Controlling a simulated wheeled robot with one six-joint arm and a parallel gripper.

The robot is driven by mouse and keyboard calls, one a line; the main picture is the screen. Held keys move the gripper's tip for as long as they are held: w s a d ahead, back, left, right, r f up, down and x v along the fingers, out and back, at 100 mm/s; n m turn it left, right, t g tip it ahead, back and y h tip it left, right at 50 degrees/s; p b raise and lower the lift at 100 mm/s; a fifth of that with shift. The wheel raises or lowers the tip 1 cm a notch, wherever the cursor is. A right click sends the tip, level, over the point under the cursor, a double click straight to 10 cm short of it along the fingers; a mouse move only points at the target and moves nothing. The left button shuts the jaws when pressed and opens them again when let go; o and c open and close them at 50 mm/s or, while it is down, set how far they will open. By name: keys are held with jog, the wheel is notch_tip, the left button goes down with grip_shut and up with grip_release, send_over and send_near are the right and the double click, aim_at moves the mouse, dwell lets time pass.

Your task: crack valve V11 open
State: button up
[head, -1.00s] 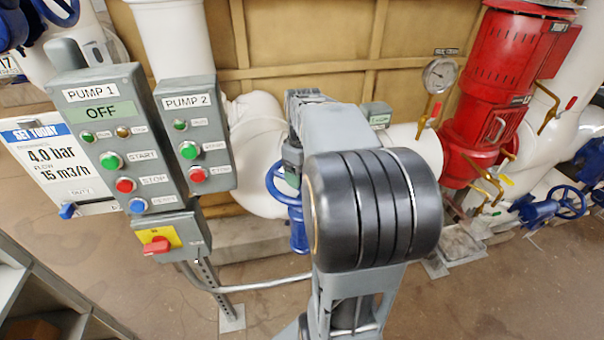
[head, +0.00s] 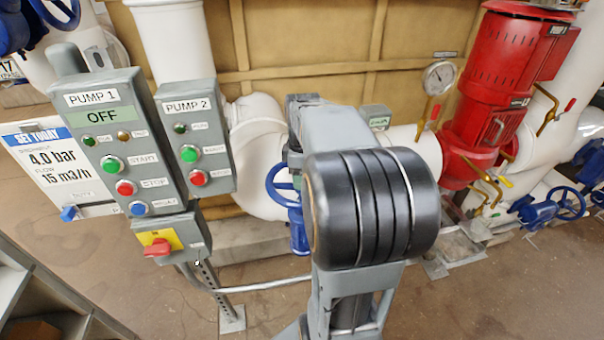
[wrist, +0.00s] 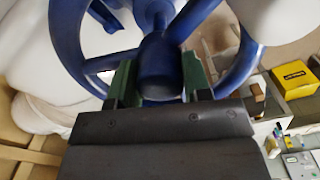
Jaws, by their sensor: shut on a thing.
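A blue handwheel valve (head: 280,190) stands behind my arm in the head view, in front of white pipework. No V11 tag is readable on it. In the wrist view the blue handwheel (wrist: 68,45) fills the upper middle, with its hub and spokes close to the camera. My gripper (wrist: 160,82) has its green fingers on either side of the wheel's blue middle part and is shut on the wheel. The exact contact is partly hidden by the dark gripper body. In the head view my arm hides the gripper.
The pump control panel (head: 118,140) stands at the left, with its display reading OFF. A red pump (head: 497,100), a pressure gauge (head: 438,77) and another blue handwheel (head: 570,203) are at the right. Open floor lies in front. A yellow box (wrist: 293,80) shows in the wrist view.

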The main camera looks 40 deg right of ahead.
jog(key=n, duration=0.4)
jog(key=shift+s+a+f+p, duration=0.1)
jog(key=shift+f+p, duration=0.15)
jog(key=shift+p, duration=0.05)
jog(key=n, duration=0.4)
jog(key=shift+n, duration=0.3)
jog(key=o, duration=1)
jog(key=shift+s, duration=0.15)
jog(key=shift+r, duration=0.1)
jog(key=shift+w+r+p, duration=0.4)
jog(key=shift+r+p, duration=0.35)
jog(key=shift+p, duration=0.15)
notch_tip(320, 180, up, 5)
jog(key=p, duration=0.4)
jog(key=shift+s+r, duration=0.1)
jog(key=shift+s, duration=0.05)
